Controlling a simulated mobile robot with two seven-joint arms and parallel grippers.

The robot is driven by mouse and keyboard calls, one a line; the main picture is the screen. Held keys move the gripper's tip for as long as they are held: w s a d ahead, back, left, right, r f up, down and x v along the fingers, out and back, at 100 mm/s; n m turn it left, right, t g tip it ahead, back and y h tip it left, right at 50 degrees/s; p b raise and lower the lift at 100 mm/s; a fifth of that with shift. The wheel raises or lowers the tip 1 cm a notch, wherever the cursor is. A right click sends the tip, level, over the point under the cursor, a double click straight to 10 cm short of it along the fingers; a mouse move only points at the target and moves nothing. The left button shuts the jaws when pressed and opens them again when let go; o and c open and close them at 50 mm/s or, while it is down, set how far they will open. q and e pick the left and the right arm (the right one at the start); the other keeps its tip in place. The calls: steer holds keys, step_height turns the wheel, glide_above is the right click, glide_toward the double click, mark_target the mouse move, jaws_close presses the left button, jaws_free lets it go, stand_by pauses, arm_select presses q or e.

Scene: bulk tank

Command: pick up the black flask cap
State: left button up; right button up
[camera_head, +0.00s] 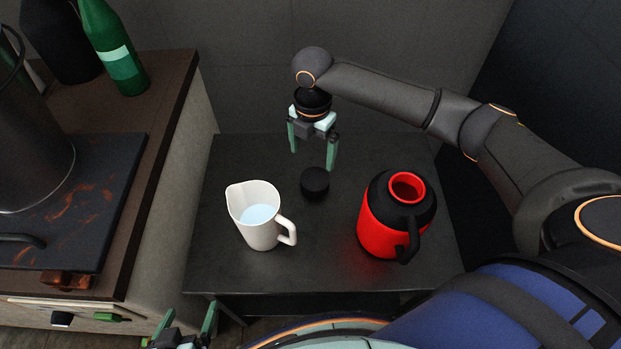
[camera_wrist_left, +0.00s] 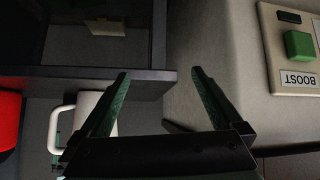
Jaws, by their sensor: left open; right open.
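The black flask cap (camera_head: 315,183) is a short dark cylinder on the dark table, between the white jug and the red flask. My right gripper (camera_head: 313,160) is open and points down above and just behind the cap, with nothing between its green fingers. The red and black flask (camera_head: 380,231) stands uncapped to the right of the cap, its handle toward the front. My left gripper (camera_head: 190,325) is open and empty at the bottom edge of the head view. Its fingers also show in the left wrist view (camera_wrist_left: 158,100).
A white jug (camera_head: 254,232) with pale liquid stands left of the cap. The dark table (camera_head: 325,262) is clear behind the jug. The counter (camera_head: 165,115) at left holds a green bottle (camera_head: 117,58), a dark bottle and a large pot (camera_head: 28,135). A BOOST label (camera_wrist_left: 298,80) and green button show in the left wrist view.

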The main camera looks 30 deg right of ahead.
steer(key=b, duration=0.1)
glide_above(314, 180)
steer(key=f, duration=0.5)
steer(key=shift+s+a+f, duration=0.1)
steer(key=shift+a+f, duration=0.15)
steer(key=shift+f, duration=0.15)
steer(key=f, duration=0.1)
steer(key=f+b, duration=0.1)
steer(key=f, duration=0.1)
steer(key=f+b, duration=0.1)
steer(key=f, duration=0.1)
steer(key=shift+d+f, duration=0.1)
steer(key=shift+d, duration=0.15)
steer(key=shift+c, duration=0.7)
steer(key=c, duration=0.9)
